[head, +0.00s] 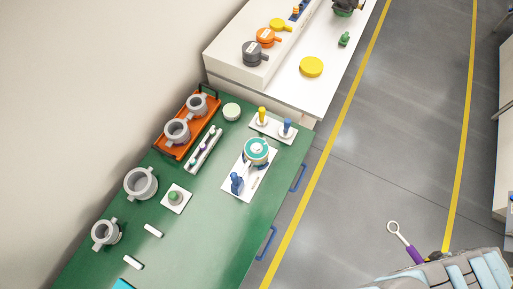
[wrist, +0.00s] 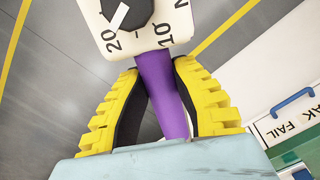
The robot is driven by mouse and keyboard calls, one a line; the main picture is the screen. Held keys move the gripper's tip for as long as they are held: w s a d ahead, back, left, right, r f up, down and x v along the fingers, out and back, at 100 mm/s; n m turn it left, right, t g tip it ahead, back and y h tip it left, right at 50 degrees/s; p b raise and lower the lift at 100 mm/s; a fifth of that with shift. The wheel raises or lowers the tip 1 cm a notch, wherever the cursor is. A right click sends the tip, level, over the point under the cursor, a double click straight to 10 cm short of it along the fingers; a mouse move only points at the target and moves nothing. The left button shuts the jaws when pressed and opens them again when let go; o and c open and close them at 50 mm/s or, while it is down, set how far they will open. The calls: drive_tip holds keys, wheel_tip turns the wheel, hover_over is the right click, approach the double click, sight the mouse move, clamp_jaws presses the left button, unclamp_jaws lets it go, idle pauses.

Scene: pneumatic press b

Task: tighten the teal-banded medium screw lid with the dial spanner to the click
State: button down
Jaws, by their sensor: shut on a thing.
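The teal-banded lid (head: 256,148) is a round white lid with a teal ring, on a white plate (head: 232,185) on the green bench. The dial spanner (head: 413,253) has a pale ring end, a grey shaft and a purple handle. In the wrist view its white dial head (wrist: 135,22) shows the numbers 20 and 10 and a dark knob with a white pointer. My gripper (wrist: 157,72) has yellow ribbed fingers shut on the purple handle. In the head view the spanner is at the lower right over the floor, well away from the lid.
The green bench (head: 215,235) holds an orange tray (head: 168,151) with grey ring parts, loose grey rings (head: 140,183), and a white plate with yellow and blue pegs (head: 286,129). Blue handles (head: 298,178) stick out at the bench front. The floor aisle (head: 360,150) is clear.

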drive_tip(key=w+d+n+b, duration=0.1)
drive_tip(key=w+d+b, duration=0.3)
drive_tip(key=b, duration=0.3)
drive_tip(key=shift+w+d, duration=0.15)
drive_tip(key=shift+w, duration=0.6)
idle(5.2)
drive_tip(key=c, duration=1.4)
unclamp_jaws()
clamp_jaws()
